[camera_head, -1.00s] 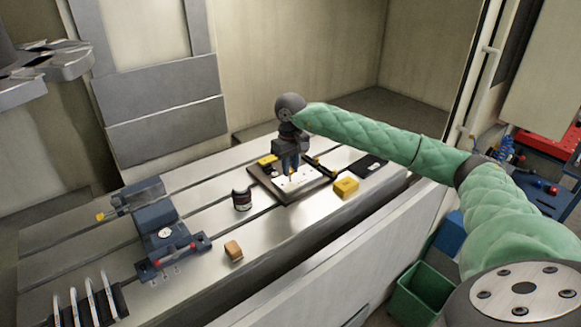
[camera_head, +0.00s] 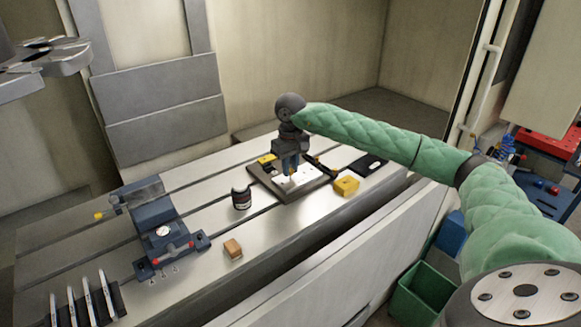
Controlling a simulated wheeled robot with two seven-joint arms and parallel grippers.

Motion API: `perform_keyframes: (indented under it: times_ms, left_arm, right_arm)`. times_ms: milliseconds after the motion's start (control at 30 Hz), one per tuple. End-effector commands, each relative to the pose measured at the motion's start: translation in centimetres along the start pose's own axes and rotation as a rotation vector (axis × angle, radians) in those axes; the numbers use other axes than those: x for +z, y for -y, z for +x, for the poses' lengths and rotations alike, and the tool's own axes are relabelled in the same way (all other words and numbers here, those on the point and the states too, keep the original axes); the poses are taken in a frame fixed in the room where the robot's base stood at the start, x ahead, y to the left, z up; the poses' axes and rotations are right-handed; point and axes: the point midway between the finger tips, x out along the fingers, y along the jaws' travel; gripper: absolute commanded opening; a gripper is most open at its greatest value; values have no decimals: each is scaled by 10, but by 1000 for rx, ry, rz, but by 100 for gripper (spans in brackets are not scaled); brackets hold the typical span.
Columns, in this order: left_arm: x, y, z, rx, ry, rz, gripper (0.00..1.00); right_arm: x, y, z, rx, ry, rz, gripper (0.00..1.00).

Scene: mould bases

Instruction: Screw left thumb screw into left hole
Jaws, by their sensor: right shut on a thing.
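My right gripper (camera_head: 290,168) comes in from the right on its green-sleeved arm and points straight down over the white plate (camera_head: 303,182). The plate sits on a dark mould base (camera_head: 268,186) on the machine table. The gripper is shut on a small yellowish piece at its tips, likely the thumb screw, whose lower end is near the plate. The gripper hides much of it, and I cannot tell whether it is in the hole. The holes are too small to make out clearly. My left gripper is not in view.
A blue vise (camera_head: 160,235) stands at left, and a dark pad (camera_head: 368,166) lies at the right.

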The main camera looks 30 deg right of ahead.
Motion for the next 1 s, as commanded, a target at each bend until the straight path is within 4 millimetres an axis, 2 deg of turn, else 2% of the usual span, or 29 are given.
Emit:
perform_keyframes:
  times_ms: [433, 833, 1000]
  left_arm:
    - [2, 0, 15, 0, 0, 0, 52]
    - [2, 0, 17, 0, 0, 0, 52]
    - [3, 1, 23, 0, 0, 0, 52]
  right_arm:
    - [0, 0, 16, 0, 0, 0, 0]
    - [0, 0, 18, 0, 0, 3, 0]
    - [0, 0, 20, 0, -1, 110, 0]
